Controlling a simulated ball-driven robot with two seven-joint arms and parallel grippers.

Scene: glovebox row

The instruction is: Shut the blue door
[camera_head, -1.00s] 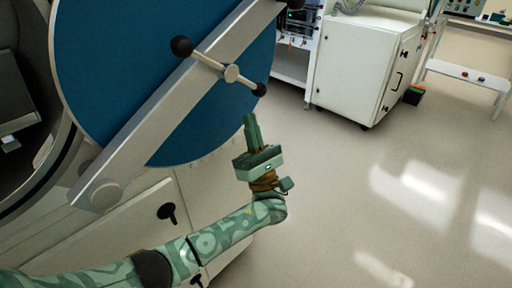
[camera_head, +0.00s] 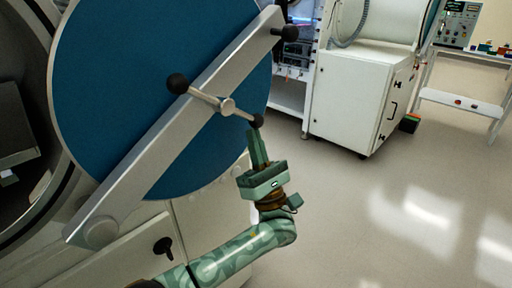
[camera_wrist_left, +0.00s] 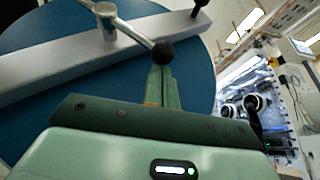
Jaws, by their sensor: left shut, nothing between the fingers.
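The round blue door (camera_head: 110,85) stands open at the left in the head view, with a grey diagonal bar (camera_head: 160,147) across it. A handle (camera_head: 226,105) with black ball knobs is mounted on the bar. The dark round opening (camera_head: 22,120) shows at the far left. My left gripper (camera_head: 258,140) is shut and empty, its fingertips just below the handle's lower right knob (camera_head: 257,121). In the left wrist view the door (camera_wrist_left: 60,25) fills the left, and the fingers point up at the knob (camera_wrist_left: 163,53); I cannot tell whether they touch. My right gripper is not in view.
A white cabinet (camera_head: 357,100) stands at the back, beside a rack with equipment (camera_head: 296,55). A white step bench (camera_head: 465,105) is at the right. The pale floor (camera_head: 360,200) at the right is clear.

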